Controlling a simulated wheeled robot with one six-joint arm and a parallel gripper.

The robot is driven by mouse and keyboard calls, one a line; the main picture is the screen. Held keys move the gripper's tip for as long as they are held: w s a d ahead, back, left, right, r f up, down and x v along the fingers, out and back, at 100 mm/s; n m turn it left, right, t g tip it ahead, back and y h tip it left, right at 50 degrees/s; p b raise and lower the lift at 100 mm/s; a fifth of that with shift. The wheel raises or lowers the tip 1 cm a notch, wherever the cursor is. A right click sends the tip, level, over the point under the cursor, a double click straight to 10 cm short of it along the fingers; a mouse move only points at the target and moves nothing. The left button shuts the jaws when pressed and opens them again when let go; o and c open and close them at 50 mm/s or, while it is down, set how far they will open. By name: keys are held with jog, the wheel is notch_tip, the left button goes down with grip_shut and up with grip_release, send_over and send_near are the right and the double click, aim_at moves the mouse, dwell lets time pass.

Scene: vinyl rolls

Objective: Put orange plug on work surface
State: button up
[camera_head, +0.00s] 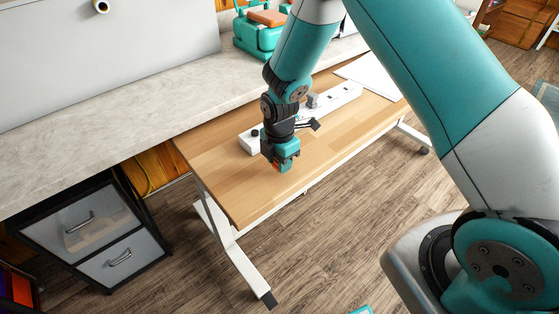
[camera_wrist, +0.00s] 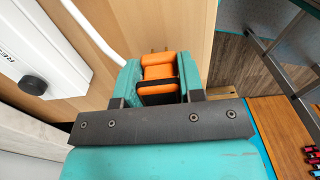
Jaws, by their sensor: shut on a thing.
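The orange plug (camera_wrist: 158,74) sits between the two teal fingers of my gripper (camera_wrist: 160,82) in the wrist view. The fingers are shut on it, and two metal prongs show at its far end. In the head view my gripper (camera_head: 284,160) points down over the front left part of the wooden work surface (camera_head: 222,186). A small bit of orange shows at the fingertips there. I cannot tell whether the plug touches the wood. A white cord runs up and left from beside the gripper in the wrist view.
A white power strip (camera_head: 340,97) lies along the back of the work surface, with a dark plug (camera_head: 314,125) near it. A white sheet (camera_head: 372,75) lies at the far right. The wood left of my gripper is bare. A stone counter (camera_head: 130,108) borders the back.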

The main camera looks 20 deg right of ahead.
jog(key=shift+f, duration=0.3)
jog(key=shift+f, duration=0.2)
jog(key=o, duration=0.9)
jog(key=shift+r, duration=0.15)
